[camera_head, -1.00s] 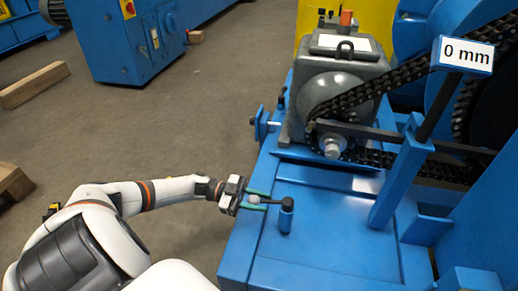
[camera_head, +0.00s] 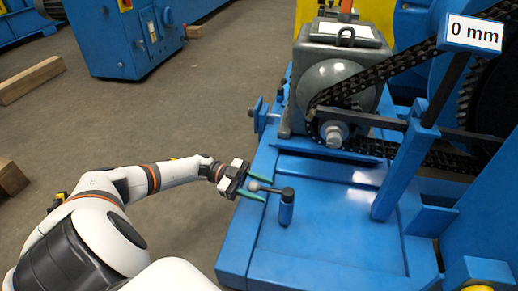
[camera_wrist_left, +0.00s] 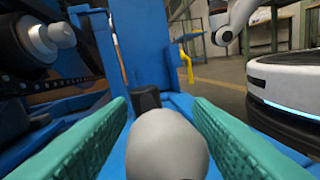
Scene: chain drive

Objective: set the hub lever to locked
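The arm points left and ends in a grey ball knob (camera_head: 254,186). My left gripper (camera_head: 266,191) has its green fingers apart, one on each side of the knob. In the left wrist view the pale knob (camera_wrist_left: 166,146) sits between the two green fingers, with narrow gaps showing beside it. The dark post top partly shows behind the knob. My right gripper cannot be made out in either view.
Behind the lever stand a grey gearbox (camera_head: 338,75) and a black chain (camera_head: 400,80). A blue upright (camera_head: 400,178) rises to the right, below a "0 mm" sign (camera_head: 473,32). The floor left of the bed is clear near the arm; wooden beams (camera_head: 30,80) lie farther off.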

